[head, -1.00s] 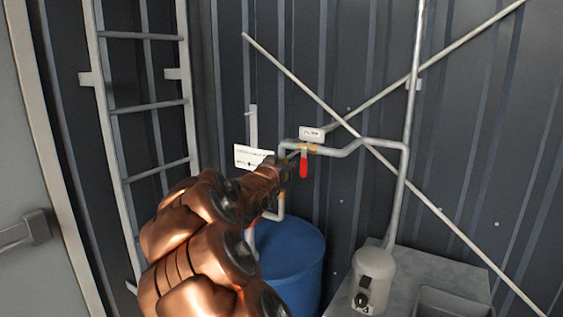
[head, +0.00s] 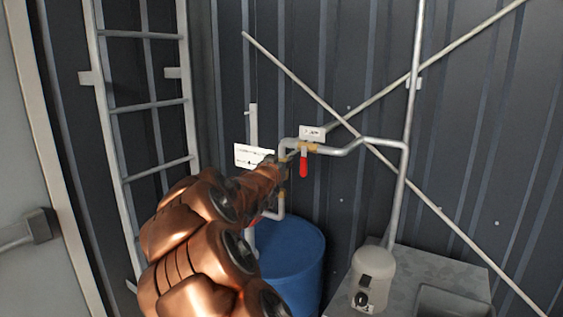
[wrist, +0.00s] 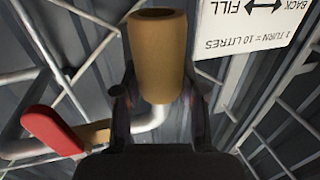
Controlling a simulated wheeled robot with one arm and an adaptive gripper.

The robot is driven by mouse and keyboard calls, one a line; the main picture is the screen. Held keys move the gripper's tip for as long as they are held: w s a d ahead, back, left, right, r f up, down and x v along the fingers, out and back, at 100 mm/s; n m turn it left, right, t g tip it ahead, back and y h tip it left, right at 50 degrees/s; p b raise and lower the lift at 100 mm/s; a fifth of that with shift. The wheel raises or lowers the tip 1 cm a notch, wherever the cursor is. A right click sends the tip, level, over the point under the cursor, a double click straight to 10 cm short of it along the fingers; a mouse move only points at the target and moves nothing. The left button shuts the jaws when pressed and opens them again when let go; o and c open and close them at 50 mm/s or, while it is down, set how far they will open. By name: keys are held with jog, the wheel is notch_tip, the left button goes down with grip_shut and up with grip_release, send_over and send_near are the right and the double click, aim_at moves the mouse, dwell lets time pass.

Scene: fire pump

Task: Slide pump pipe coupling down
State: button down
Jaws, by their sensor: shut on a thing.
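The pump pipe coupling is a tan, brass-coloured sleeve (wrist: 157,55) in the middle of the wrist view. Its upper end in that view is an open round mouth, and a grey pipe (wrist: 152,118) comes out of its other end. My gripper (wrist: 159,90) has one finger on each side of the sleeve and is shut on it. In the head view my gripper (head: 280,172) is at the vertical grey pipe above the blue barrel, and it largely hides the coupling there.
A red valve handle (head: 303,166) hangs close to the right of my gripper. A white sign (head: 252,155) is behind it to the left. The blue barrel (head: 300,255) stands below. A white-grey pump body (head: 373,275) stands at the lower right. A ladder (head: 150,105) is on the left.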

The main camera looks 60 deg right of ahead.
jog(key=shift+f+b, duration=0.85)
jog(key=shift+f, duration=2)
jog(key=c, duration=0.6)
grip_release()
jog(key=shift+c, duration=0.2)
jog(key=shift+r, duration=0.1)
jog(key=v, duration=1.2)
